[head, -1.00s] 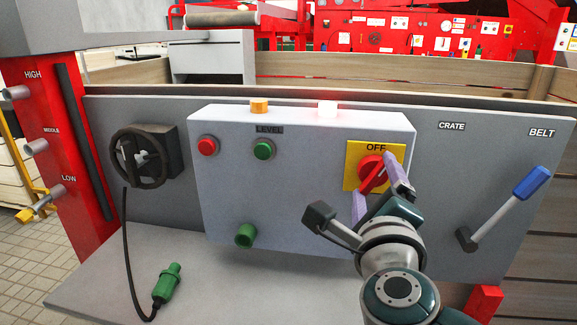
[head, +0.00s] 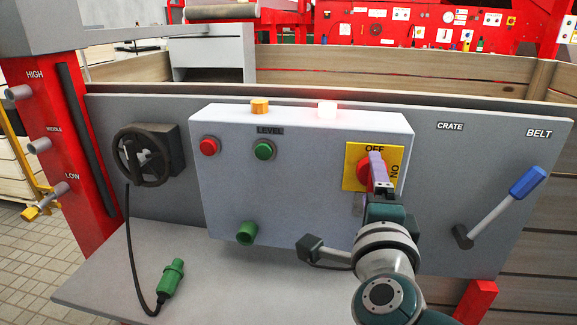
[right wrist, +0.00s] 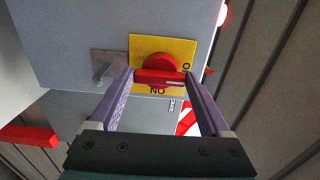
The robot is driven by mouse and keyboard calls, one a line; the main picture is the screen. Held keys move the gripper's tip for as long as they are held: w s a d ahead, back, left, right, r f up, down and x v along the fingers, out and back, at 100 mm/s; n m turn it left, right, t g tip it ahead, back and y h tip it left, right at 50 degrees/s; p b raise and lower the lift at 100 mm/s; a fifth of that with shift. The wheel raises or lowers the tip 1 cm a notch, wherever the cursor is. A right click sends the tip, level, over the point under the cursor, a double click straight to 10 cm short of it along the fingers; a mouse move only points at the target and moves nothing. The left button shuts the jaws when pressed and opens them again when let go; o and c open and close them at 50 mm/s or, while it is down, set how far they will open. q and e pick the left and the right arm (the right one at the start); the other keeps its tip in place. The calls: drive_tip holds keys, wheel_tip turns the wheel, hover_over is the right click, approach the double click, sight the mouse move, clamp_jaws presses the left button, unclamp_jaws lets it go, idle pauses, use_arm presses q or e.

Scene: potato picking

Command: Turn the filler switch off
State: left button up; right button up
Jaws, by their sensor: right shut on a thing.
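The filler switch is a red rotary knob (head: 364,171) on a yellow plate (head: 395,160) at the right of the grey control box. The plate reads OFF at its top and ON at its right side. My right gripper (head: 370,186) is at the knob, shut on its red handle, and hides part of it in the head view. In the right wrist view the red handle (right wrist: 160,77) lies between the purple fingertips of the gripper (right wrist: 159,80). The handle stands about upright in the head view, roughly in line with OFF. My left gripper is not in view.
The control box (head: 300,190) also has a red button (head: 209,146), a green button (head: 263,150) and a lit lamp (head: 327,108) on top. A blue-handled lever (head: 527,183) is to the right, a black handwheel (head: 143,156) to the left.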

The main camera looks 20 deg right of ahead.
drive_tip(key=o, duration=1.2)
drive_tip(key=shift+a, duration=0.1)
drive_tip(key=v, duration=0.9)
drive_tip(key=shift+s+a, duration=0.15)
drive_tip(key=shift+s, duration=0.25)
drive_tip(key=shift+p, duration=0.3)
